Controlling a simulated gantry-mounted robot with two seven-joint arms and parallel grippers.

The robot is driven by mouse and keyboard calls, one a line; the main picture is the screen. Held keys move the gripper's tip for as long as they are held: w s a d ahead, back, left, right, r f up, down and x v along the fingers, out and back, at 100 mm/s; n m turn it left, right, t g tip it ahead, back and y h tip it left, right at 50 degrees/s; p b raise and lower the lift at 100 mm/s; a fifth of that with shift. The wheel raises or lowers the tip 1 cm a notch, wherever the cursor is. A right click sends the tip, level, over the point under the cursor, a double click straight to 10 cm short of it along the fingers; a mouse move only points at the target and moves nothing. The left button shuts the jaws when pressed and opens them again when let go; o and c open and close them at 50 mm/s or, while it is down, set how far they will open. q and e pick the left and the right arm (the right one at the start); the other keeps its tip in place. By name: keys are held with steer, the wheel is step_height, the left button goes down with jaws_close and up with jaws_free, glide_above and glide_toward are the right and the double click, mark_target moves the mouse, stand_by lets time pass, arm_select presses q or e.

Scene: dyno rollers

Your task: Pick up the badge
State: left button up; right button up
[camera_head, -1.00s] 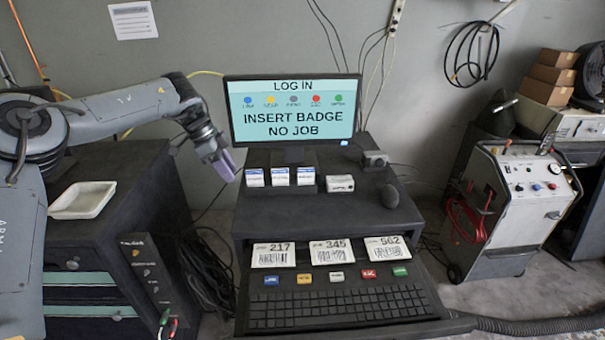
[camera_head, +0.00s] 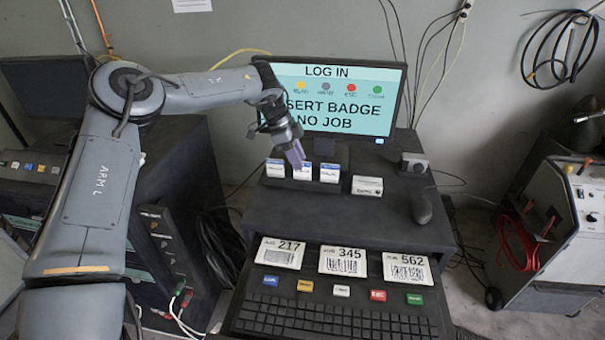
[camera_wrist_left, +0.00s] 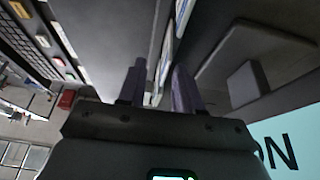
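Three white badges with blue tops stand in a dark rack in front of the monitor: a left badge (camera_head: 275,169), a middle badge (camera_head: 304,175) and a right badge (camera_head: 330,173). My left gripper (camera_head: 297,161), with purple fingers, points down at the middle badge and covers part of its top. In the left wrist view the two fingers (camera_wrist_left: 159,70) are apart, and thin badge edges (camera_wrist_left: 166,52) show near and beyond the tips. I cannot tell whether a finger touches a badge. My right gripper is not in view.
The monitor (camera_head: 376,115) reads "INSERT BADGE NO JOB" close behind my gripper. Job cards (camera_head: 343,260), coloured keys and a keyboard (camera_head: 330,322) lie in front.

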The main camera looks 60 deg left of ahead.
mark_target(305, 169)
arm_select(q)
steer(key=shift+w+p+x, duration=0.15)
steer(key=shift+x, duration=1.1)
steer(key=shift+w+p+x, duration=0.1)
steer(key=shift+p+x, duration=0.05)
steer(key=shift+x, duration=1.15)
steer(key=shift+a, duration=0.25)
jaws_close()
